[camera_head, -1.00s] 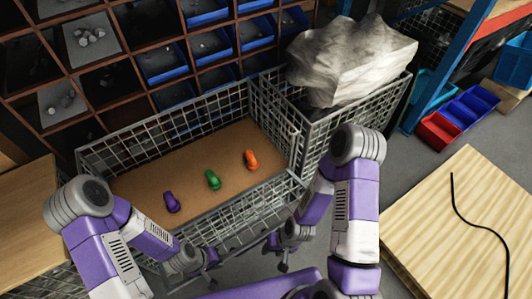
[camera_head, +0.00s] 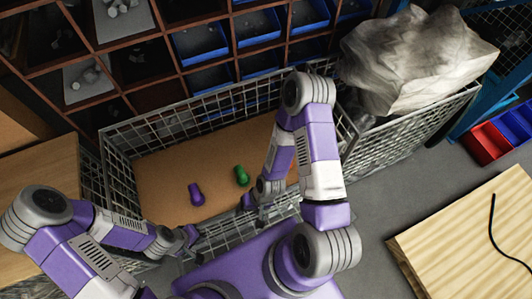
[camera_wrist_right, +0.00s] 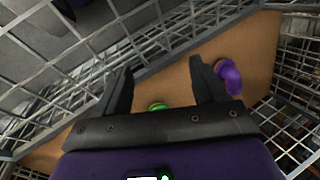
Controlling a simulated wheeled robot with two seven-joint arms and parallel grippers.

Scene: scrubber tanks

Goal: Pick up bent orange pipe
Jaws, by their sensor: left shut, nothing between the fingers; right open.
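The bent orange pipe is not visible now; in the head view my right arm covers the part of the wire cart where it lay. The green pipe (camera_head: 241,175) and the purple pipe (camera_head: 196,193) lie on the cart's brown floor. In the wrist view the green pipe (camera_wrist_right: 158,106) shows partly behind the gripper, and the purple pipe (camera_wrist_right: 229,76) lies right of the fingers. My right gripper (camera_wrist_right: 160,75) is open and empty, near the cart's front wire wall. My left gripper (camera_head: 192,238) is shut and empty, outside the front left of the cart.
The wire cart (camera_head: 130,143) has mesh walls on its sides. A second wire cart (camera_head: 385,162) at right holds a large grey wrapped bulk (camera_head: 415,60). Shelves with blue bins (camera_head: 258,28) stand behind. A wooden table (camera_head: 460,240) is at the right.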

